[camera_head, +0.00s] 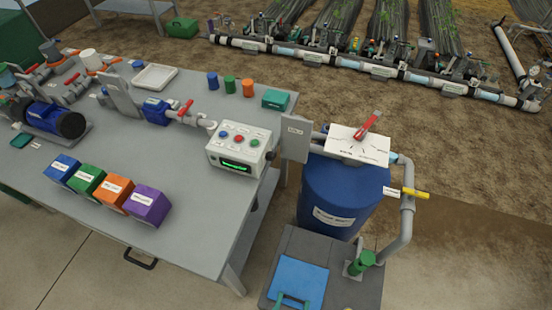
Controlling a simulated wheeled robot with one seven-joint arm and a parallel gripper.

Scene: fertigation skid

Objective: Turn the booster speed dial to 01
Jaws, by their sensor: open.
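A light grey control box (238,150) stands at the right end of the grey table. Its face has a blue, a red and a green button, and a lit green display (236,164) whose digits are too small to read. A dark knob (270,156) shows at the box's right side; I cannot tell whether it is the booster speed dial. A white plate with dark markings (345,147) lies on top of the blue tank, with a red lever (368,126) standing over it. My gripper is not in view.
The blue tank (345,195) stands right of the table (200,215), with grey pipes and a yellow-handled valve (415,193) beside it. Several coloured boxes line the table's front. A grey panel (295,138) stands close right of the control box. Planting beds lie behind.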

